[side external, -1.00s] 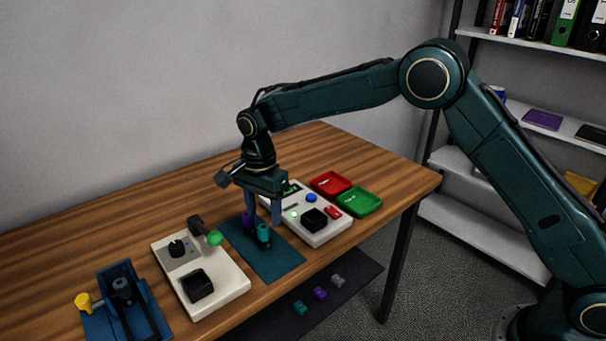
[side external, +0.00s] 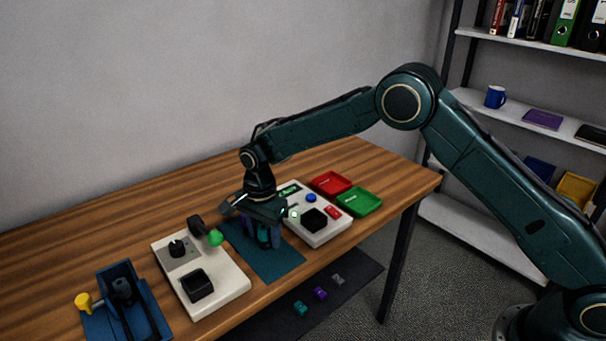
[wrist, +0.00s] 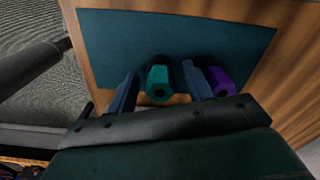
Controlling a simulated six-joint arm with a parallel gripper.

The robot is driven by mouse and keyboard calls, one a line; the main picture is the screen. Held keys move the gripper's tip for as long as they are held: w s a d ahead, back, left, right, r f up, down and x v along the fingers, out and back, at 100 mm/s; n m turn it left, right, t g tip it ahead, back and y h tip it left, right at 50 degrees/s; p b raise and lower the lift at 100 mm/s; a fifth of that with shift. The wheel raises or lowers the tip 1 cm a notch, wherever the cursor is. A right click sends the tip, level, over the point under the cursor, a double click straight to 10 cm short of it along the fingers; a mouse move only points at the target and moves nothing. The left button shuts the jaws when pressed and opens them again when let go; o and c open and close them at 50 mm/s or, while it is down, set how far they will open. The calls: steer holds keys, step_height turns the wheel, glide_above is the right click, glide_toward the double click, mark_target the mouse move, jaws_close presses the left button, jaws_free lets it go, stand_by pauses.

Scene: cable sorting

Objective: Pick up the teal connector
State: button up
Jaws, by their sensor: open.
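The teal connector (wrist: 158,80) stands on the teal mat (wrist: 180,35) in the wrist view, between the two fingers of my gripper (wrist: 163,88). My gripper is open, with a finger on each side of the connector; whether either finger touches it I cannot tell. The purple connector (wrist: 217,80) stands just right of the right finger, very close to it. In the side view my gripper (side external: 262,232) is low over the mat (side external: 268,263), and the teal connector (side external: 264,236) is partly hidden between the fingers.
A white device with a green-tipped lever (side external: 214,238) stands left of the mat. Another white device (side external: 325,234) stands close on the right, with red (side external: 331,183) and green (side external: 360,201) trays beyond. A blue fixture (side external: 105,322) is at the far left.

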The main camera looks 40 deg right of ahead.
steer(key=shift+f, duration=0.45)
steer(key=shift+c, duration=0.4)
steer(key=c, duration=1)
